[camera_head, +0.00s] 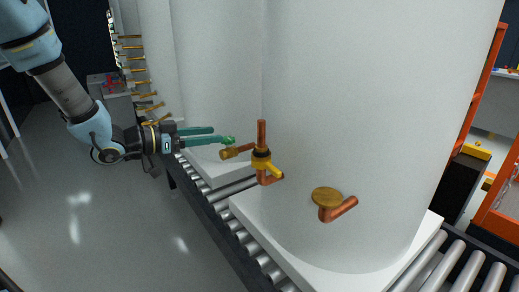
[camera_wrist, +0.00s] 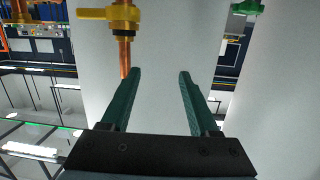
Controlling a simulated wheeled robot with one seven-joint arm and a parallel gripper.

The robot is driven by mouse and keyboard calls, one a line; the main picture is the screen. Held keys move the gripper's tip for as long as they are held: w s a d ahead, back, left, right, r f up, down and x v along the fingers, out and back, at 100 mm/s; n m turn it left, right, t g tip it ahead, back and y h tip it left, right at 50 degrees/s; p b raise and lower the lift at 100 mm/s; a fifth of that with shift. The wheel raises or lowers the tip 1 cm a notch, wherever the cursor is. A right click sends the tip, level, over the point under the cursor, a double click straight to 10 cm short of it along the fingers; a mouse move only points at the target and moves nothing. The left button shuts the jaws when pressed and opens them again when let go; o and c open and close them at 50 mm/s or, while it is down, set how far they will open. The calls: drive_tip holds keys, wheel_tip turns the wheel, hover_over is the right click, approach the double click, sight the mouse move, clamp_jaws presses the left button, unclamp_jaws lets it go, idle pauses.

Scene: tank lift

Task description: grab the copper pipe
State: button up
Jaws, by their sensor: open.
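A copper pipe (camera_head: 262,132) stands upright against the big white tank (camera_head: 370,90), with a brass valve (camera_head: 261,158) and a yellow lever on it. In the wrist view the copper pipe (camera_wrist: 124,52) runs from the brass valve (camera_wrist: 118,14) down to my left-hand finger, which hides its lower end. My gripper (camera_head: 222,136) is open and empty, its green fingers pointing right, just left of the pipe. In the wrist view the pipe lies outside the gap of my gripper (camera_wrist: 159,74), by the left fingertip; whether they touch cannot be told.
A bent copper pipe with a brass disc (camera_head: 327,197) juts from the tank lower right. The tank stands on a white base over a roller conveyor (camera_head: 250,240). More tanks stand behind. A green valve handle (camera_wrist: 247,6) shows at upper right. The floor at left is clear.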

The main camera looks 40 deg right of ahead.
sight(261, 146)
drive_tip(key=shift+s+d+r+m+g+h+p, duration=0.15)
drive_tip(key=shift+s+d+r+m+g+p, duration=0.35)
drive_tip(key=shift+s+d, duration=1.1)
drive_tip(key=shift+s+d+r+m+g+h+p, duration=0.15)
drive_tip(key=shift+s+d+g+p, duration=0.75)
drive_tip(key=shift+d, duration=1.2)
drive_tip(key=shift+s+d+r+m+g+h+p, duration=0.2)
drive_tip(key=shift+s+d+m+g+p, duration=0.2)
drive_tip(key=shift+s+d, duration=1.3)
drive_tip(key=shift+w+d, duration=0.15)
clamp_jaws()
